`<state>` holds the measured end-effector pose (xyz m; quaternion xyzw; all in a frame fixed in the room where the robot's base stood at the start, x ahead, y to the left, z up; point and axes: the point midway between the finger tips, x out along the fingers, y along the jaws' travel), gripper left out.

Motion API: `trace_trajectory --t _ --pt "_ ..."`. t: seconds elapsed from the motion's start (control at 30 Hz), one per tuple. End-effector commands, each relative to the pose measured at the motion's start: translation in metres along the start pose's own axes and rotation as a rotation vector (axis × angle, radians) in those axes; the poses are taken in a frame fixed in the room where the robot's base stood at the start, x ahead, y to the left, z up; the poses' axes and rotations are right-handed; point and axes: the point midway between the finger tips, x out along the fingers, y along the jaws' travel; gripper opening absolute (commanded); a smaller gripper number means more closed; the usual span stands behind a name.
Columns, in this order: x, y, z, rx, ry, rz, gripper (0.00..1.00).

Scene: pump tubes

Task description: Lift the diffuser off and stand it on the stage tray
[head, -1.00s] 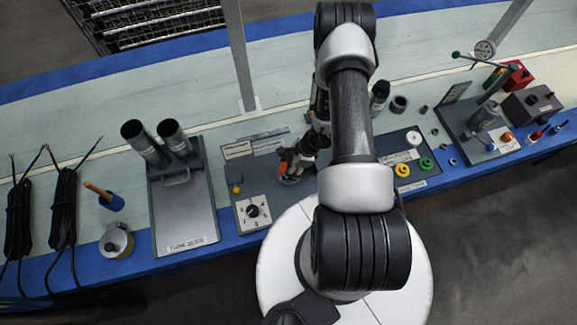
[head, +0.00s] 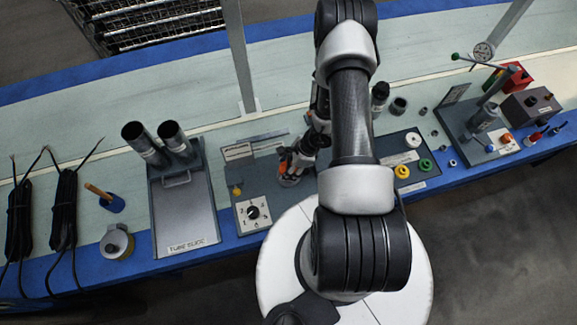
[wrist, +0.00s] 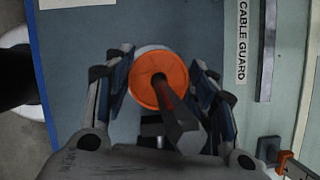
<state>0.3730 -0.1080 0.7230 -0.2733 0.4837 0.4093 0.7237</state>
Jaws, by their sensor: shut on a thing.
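An orange round piece (wrist: 145,82) with a dark stem (wrist: 178,122) pointing toward the camera sits between the fingers in the wrist view; it may be the diffuser. A pale part shows just behind its rim. My gripper (wrist: 163,85) has a finger on each side of it and is shut on it. In the head view my gripper (head: 290,171) is low over the grey fixture plate; my arm hides part of that area. A grey tray (head: 428,180) with green and yellow rings and a white disc lies to the right; it may be the stage tray.
A dial box (head: 254,212) stands left of my gripper. Further left is a grey stand with two black-topped tubes (head: 172,138). A press stand (head: 460,118) and dark box (head: 530,105) are at the right. Dark bottles stand behind the tray.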

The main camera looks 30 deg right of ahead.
Motion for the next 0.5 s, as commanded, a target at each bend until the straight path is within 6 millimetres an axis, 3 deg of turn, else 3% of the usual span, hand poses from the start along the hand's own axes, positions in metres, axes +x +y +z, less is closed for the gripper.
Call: trace_trajectory --t 0.5 --pt "-0.026 0.0 0.011 -0.001 0.0 0.0 0.17"
